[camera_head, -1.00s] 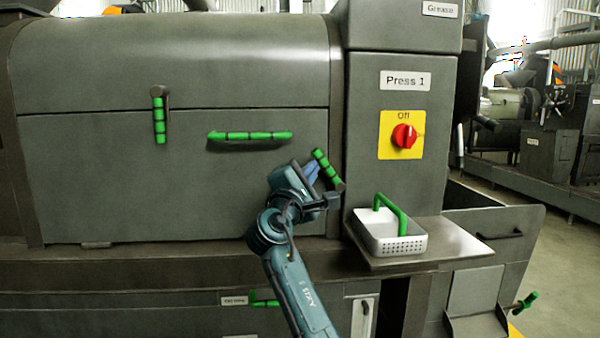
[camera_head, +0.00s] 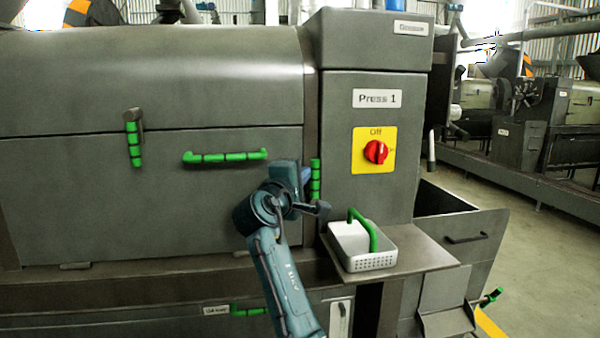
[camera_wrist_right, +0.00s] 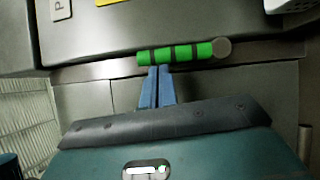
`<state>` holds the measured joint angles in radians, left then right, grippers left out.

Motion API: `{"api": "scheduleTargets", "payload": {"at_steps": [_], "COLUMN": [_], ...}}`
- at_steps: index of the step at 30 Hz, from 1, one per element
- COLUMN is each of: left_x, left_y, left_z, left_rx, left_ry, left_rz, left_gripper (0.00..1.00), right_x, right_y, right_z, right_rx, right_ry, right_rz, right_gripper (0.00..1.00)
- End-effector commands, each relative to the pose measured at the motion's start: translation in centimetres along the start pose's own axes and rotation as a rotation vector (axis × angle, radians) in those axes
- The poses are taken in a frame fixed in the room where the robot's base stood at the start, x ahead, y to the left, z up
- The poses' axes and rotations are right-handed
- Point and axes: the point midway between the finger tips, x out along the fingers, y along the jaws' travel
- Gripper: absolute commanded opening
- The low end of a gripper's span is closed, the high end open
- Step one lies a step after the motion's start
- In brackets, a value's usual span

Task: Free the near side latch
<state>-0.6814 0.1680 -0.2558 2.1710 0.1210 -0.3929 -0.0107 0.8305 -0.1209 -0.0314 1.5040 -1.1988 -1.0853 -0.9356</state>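The right-hand latch, a green banded handle (camera_head: 315,180) on a dark pivot, stands upright at the right edge of the press cover, its pivot at the lower end. In the right wrist view the latch handle (camera_wrist_right: 180,53) lies across the picture. My right gripper (camera_head: 306,174) is at the latch's left side. In the wrist view its blue fingers (camera_wrist_right: 158,72) are together, tips at the handle's edge and not around it; contact looks likely. A second green latch (camera_head: 134,142) hangs down from its pivot on the cover's left. My left gripper is out of view.
A horizontal green handle (camera_head: 225,156) is on the cover panel. A white basket (camera_head: 370,262) with a green handle sits on a shelf (camera_head: 425,258) right of my arm. A red switch (camera_head: 376,152) on a yellow plate is above it.

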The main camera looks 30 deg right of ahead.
Motion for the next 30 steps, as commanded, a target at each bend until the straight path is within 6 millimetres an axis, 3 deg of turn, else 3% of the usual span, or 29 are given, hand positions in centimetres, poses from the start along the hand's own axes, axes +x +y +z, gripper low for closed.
{"api": "scheduleTargets", "payload": {"at_steps": [17,23,30], "left_x": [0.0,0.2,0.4], "left_y": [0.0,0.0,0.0], "left_z": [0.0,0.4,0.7], "left_rx": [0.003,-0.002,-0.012], "left_ry": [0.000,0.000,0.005], "left_rz": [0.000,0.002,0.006], "left_gripper": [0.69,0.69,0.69], "right_x": [-0.3,-3.5,-8.9], "right_y": [0.1,-0.1,-0.1], "right_z": [0.2,0.0,-0.1], "right_rx": [-0.001,0.001,0.001], "right_ry": [-0.003,0.001,0.004], "right_rz": [0.003,0.002,0.000], "right_gripper": [0.00,0.00,0.00]}}
